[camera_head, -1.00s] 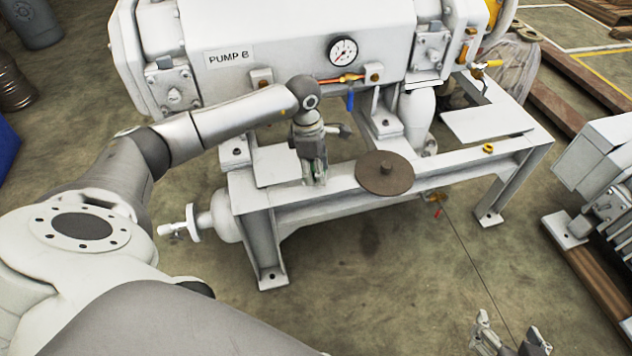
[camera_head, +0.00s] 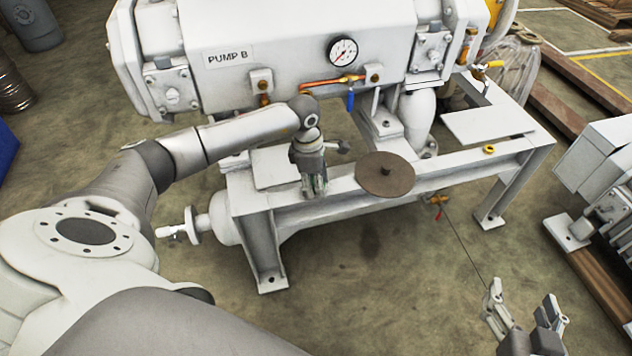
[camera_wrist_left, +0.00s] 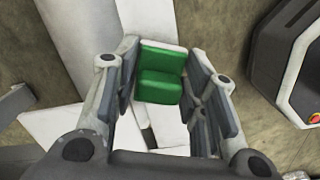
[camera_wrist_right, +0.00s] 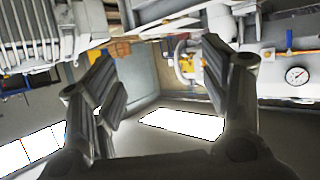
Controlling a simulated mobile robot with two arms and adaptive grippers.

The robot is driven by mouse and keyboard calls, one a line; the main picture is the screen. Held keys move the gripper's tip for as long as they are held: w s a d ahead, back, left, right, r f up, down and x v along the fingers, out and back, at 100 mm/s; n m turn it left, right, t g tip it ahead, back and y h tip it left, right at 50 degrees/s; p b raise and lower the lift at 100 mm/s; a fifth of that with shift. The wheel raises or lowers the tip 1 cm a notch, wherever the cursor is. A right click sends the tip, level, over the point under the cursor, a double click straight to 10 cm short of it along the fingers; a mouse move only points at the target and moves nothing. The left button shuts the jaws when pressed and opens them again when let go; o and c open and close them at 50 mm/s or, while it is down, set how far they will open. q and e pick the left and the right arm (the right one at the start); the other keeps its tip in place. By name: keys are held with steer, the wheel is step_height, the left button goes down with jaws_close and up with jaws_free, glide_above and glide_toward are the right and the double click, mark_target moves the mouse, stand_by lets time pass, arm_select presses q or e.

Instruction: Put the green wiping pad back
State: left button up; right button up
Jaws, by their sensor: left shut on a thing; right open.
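The green wiping pad (camera_wrist_left: 161,78) is a green block with a pale edge in the left wrist view, between the fingers of my left gripper (camera_wrist_left: 165,72). My left gripper is shut on it. In the head view my left gripper (camera_head: 315,188) points down over the front beam of the white pump frame (camera_head: 330,205), left of a brown disc. The pad is mostly hidden there, and I cannot tell whether it touches the frame. My right gripper (camera_head: 524,296) is open and empty over the floor at the lower right; it also shows in the right wrist view (camera_wrist_right: 160,55).
The brown round disc (camera_head: 385,174) with a centre knob lies on the front beam. A yellow ring (camera_head: 488,149) sits further right. The white pump (camera_head: 270,40) with a gauge (camera_head: 342,51) stands behind. Another machine (camera_head: 605,165) is at the right. The floor in front is clear.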

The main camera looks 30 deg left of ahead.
arm_select(q)
steer(key=o, duration=1)
steer(key=shift+r, duration=0.1)
